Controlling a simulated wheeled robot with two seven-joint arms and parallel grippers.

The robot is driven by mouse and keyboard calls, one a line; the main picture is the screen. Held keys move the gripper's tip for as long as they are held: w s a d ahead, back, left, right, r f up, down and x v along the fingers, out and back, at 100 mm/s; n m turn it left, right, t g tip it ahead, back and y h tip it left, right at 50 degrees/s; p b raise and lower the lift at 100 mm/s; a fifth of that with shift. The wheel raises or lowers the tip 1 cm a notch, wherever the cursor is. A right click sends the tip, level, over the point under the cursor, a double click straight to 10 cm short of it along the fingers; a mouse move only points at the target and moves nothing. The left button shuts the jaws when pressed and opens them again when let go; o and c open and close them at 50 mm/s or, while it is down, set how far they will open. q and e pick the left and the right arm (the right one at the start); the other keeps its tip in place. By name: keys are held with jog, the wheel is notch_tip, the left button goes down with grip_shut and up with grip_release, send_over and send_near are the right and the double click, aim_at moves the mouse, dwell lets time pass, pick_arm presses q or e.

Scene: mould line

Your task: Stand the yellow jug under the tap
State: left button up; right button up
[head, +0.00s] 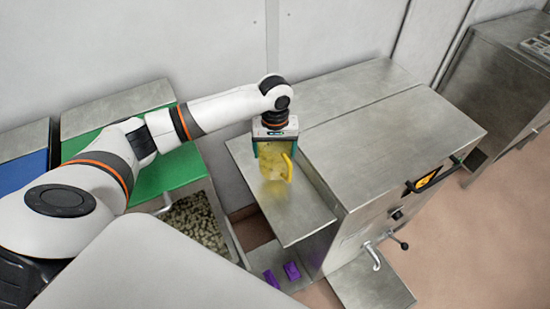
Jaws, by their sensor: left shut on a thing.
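The yellow jug (272,168) is translucent, with a bright yellow handle on its right side. It is over the steel side ledge (300,214) left of the big steel machine. My left gripper (275,150) points down and is shut on the jug's upper part. I cannot tell whether the jug's base touches the ledge. The tap (373,258) is a curved spout low on the machine's front face, with a dark-knobbed lever (398,240) beside it. A steel shelf (372,285) lies below the tap and looks bare. My right gripper is out of view.
Purple blocks (291,271) lie low by the ledge's front. A bin of pale pellets (195,222) stands left, near a green-topped counter (165,175). Open floor (470,250) lies to the right.

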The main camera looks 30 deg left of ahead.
pick_arm(q)
notch_tip(320, 180, down, 4)
jog(key=shift+p, duration=0.35)
jog(key=shift+w+f, duration=0.1)
jog(key=shift+f, duration=0.35)
jog(key=o, duration=0.9)
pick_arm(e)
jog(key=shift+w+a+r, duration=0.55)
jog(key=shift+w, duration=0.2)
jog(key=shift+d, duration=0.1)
